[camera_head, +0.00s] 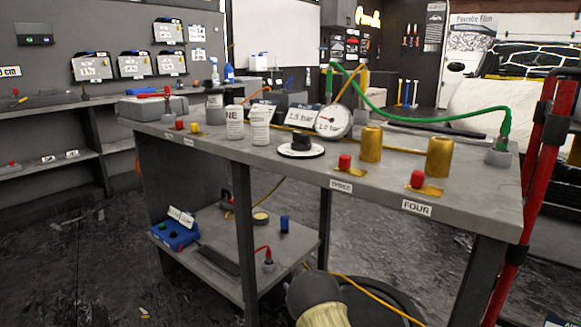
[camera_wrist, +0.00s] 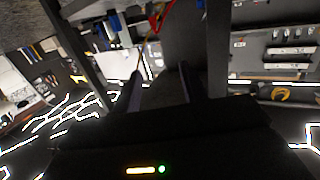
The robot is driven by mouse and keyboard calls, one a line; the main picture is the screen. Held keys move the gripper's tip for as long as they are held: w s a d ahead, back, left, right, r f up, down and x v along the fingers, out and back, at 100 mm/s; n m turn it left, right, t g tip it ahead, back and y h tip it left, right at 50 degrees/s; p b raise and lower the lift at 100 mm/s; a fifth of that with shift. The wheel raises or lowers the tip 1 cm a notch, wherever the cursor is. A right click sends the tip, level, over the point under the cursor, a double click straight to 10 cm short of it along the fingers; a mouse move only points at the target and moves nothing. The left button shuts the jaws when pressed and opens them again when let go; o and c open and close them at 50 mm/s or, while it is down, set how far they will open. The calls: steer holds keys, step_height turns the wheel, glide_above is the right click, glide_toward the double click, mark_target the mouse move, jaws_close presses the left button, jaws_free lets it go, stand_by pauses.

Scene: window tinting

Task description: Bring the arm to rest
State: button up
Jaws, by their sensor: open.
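My gripper (camera_wrist: 160,85) shows in the wrist view as two dark fingers set apart, with nothing between them. It is open and empty. The wrist view is tilted, with dark table legs and a shelf edge beyond the fingers. In the head view a rounded dark part with a pale yellow section, likely of my arm, shows at the bottom middle, low in front of the workbench (camera_head: 370,190). The fingers themselves cannot be made out in the head view.
The bench carries a pressure gauge (camera_head: 333,121), two brass cylinders (camera_head: 371,144) and red-topped pieces at its front edge. A green hose (camera_head: 440,119) arches over it. A lower shelf (camera_head: 225,262) holds a blue box (camera_head: 174,236). A red stand (camera_head: 525,190) is at right. Floor at left is mostly open.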

steer(key=s+d+r+m+g+h+p, duration=0.2)
steer(key=s+d+r+m+h+p, duration=0.15)
steer(key=d+r, duration=0.3)
steer(key=s+d+r+m+g+h+p, duration=0.25)
steer(key=s+d+r+h, duration=0.2)
steer(key=r, duration=0.35)
steer(key=s+d+r+g+p, duration=0.1)
steer(key=s+r+g+p, duration=0.25)
steer(key=s, duration=0.75)
steer(key=s+r+g+p, duration=0.25)
steer(key=s+r, duration=0.25)
steer(key=s, duration=0.5)
steer(key=s+d+r+g+p, duration=0.1)
steer(key=s+r+g+p, duration=0.2)
steer(key=s, duration=0.8)
step_height(320, 180, up, 38)
steer(key=t+p, duration=0.1)
steer(key=p, duration=3.6)
steer(key=shift+w, duration=0.25)
steer(key=shift+d, duration=0.1)
